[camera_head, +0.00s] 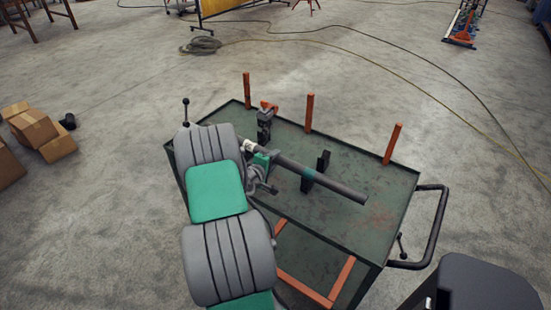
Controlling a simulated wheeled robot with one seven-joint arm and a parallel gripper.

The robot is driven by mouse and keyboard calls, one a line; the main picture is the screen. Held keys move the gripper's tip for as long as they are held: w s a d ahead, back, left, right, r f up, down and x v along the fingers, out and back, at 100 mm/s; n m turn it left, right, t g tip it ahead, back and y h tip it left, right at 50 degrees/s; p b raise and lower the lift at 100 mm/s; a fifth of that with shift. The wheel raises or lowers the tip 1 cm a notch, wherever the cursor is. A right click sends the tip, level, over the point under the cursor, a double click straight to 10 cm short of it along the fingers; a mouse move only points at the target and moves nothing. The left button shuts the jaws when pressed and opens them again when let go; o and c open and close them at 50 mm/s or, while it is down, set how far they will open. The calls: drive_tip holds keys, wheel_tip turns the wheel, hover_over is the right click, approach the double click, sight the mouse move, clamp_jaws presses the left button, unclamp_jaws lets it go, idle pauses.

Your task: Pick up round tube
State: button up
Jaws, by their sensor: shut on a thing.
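The round tube (335,187) is a long dark grey pipe with a green band near its middle. It lies slanted over the green cart top (365,220), its far right end near the right part of the cart. My arm covers part of the gripper, so the fingertips are not clear. A dark upright support (322,162) stands beside the tube; I cannot tell whether the tube touches it.
Orange posts (309,113) stand along the cart's back edge. A dark clamp-like fixture (264,122) with an orange part stands at the back left. A black handle (438,230) juts out at the right. Cardboard boxes (33,127) lie on the floor at left. Cables cross the open floor behind.

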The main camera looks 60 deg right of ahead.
clamp_jaws()
idle(0.7)
drive_tip(key=shift+r, duration=0.1)
